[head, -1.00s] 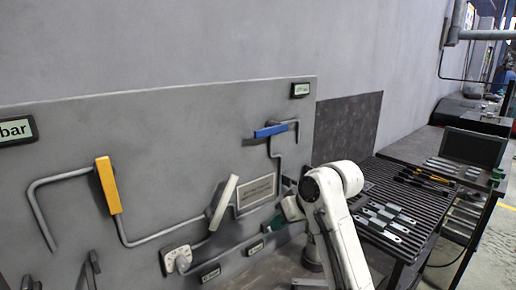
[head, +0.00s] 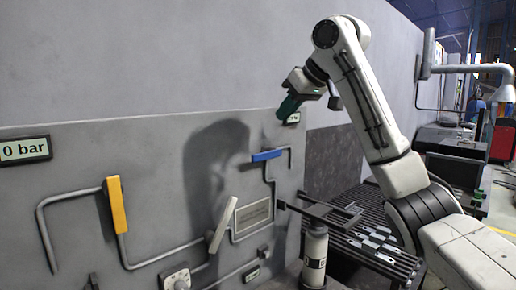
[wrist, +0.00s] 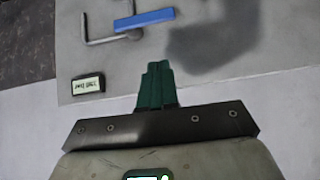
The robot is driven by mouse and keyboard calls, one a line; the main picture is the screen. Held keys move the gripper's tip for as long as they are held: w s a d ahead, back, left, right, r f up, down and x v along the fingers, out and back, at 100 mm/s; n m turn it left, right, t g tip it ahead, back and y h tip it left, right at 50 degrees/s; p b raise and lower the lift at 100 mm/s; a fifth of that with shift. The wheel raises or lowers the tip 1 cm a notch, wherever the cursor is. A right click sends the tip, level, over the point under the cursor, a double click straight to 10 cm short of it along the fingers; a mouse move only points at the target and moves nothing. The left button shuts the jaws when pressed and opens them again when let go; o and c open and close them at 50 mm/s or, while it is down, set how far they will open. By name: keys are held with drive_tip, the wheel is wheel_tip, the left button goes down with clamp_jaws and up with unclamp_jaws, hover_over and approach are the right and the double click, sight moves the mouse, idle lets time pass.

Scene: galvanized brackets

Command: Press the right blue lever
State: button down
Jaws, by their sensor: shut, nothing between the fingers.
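The blue lever (head: 267,155) lies roughly level on its grey pipe, high on the right part of the panel in the head view. It also shows in the wrist view (wrist: 145,19), beyond my fingertips. My gripper (head: 285,108) has green fingers and is shut and empty. It hangs above and a little right of the blue lever in the head view, apart from it. In the wrist view my gripper (wrist: 158,68) points toward the panel, with the lever upward in the picture.
A yellow lever (head: 117,205) and a white lever (head: 223,225) sit on the panel (head: 160,160) to the left. A "0 bar" display (head: 25,150) is at far left. A slatted bench (head: 395,262) with metal brackets stands right. A small display (wrist: 88,86) is near my fingers.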

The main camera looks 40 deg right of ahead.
drive_tip(key=shift+s+r, duration=0.25)
drive_tip(key=shift+r, duration=0.6)
drive_tip(key=shift+w+f, duration=0.1)
drive_tip(key=p, duration=0.2)
hover_over(263, 154)
drive_tip(key=s, duration=0.2)
wheel_tip(263, 154, down, 7)
drive_tip(key=f, duration=0.4)
drive_tip(key=shift+w+p, duration=0.2)
drive_tip(key=shift+p, duration=0.15)
drive_tip(key=shift+a, duration=0.1)
drive_tip(key=shift+f, duration=0.1)
